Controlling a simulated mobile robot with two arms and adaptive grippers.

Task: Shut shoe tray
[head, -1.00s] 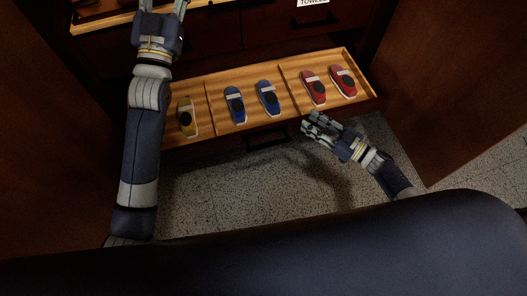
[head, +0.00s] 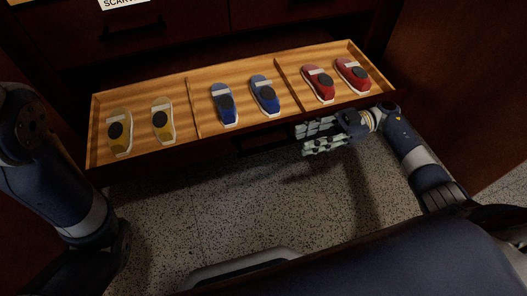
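The shoe tray (head: 190,92) is a wooden pull-out tray with dividers, standing open from the dark cabinet. It holds a yellow pair (head: 162,120), a blue pair (head: 264,96) and a red pair (head: 318,84) of shoes. Its dark front (head: 200,152) faces me, with a dark handle (head: 265,141) near the middle, hard to make out. My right gripper (head: 308,140) is just in front of and below the tray's front edge, right of the handle. Its fingers point left, apart and empty. Contact with the front is unclear. My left gripper is out of view; only its arm shows at left.
Closed dark drawers (head: 300,12) are above the tray, one with a white label (head: 122,3). A brown panel (head: 455,90) stands at the right. Speckled floor (head: 230,205) lies clear between the tray and my body.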

